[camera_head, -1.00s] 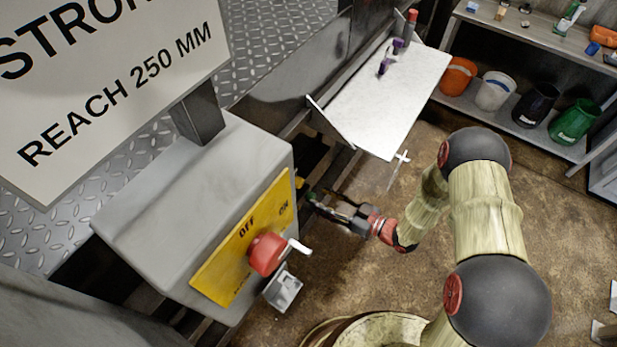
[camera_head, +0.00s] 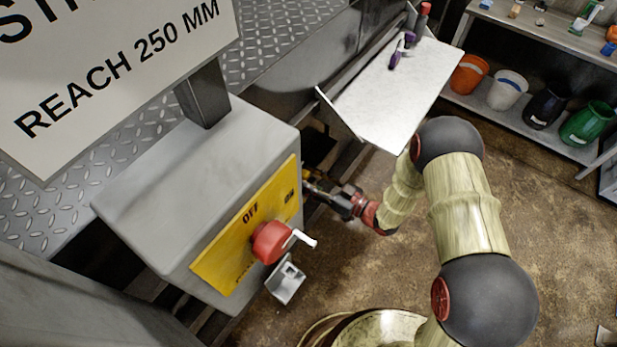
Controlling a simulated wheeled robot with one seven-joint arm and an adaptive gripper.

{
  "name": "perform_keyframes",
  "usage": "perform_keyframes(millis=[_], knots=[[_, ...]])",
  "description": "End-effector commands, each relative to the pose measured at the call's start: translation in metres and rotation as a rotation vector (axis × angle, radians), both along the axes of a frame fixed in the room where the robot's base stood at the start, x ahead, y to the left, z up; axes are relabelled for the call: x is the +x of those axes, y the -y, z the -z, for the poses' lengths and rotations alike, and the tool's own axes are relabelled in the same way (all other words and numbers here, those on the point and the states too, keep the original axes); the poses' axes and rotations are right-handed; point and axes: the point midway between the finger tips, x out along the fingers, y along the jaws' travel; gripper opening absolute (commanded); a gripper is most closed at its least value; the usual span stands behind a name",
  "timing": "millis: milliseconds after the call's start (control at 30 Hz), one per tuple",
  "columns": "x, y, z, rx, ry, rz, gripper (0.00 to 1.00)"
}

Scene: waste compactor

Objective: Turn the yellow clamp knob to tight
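My gripper (camera_head: 318,190) is just past the right edge of the grey control box, its tips in the dark gap beside the machine. A small yellow bit (camera_head: 306,173) shows at the tips. It may be part of the yellow clamp knob, but it is too small and covered to be sure. I cannot tell whether the fingers touch it, or whether they are open or shut. No knob setting or tight mark can be read.
The grey control box (camera_head: 200,190) has a yellow OFF/ON plate (camera_head: 228,255), a red rotary switch (camera_head: 270,242) and a metal hasp (camera_head: 286,281). A white shelf (camera_head: 385,105) holds purple-handled tools. Buckets (camera_head: 507,90) stand on a rack at back right. The brown floor is open.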

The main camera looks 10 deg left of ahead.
Motion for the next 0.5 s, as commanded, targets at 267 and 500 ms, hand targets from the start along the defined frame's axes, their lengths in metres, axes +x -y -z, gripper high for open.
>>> perform_keyframes(millis=[267,500], knots=[[0.0002,0.0004,-0.0002,0.000,0.000,0.001,0.38],[0.0002,0.0005,-0.0002,-0.001,0.001,0.001,0.24]])
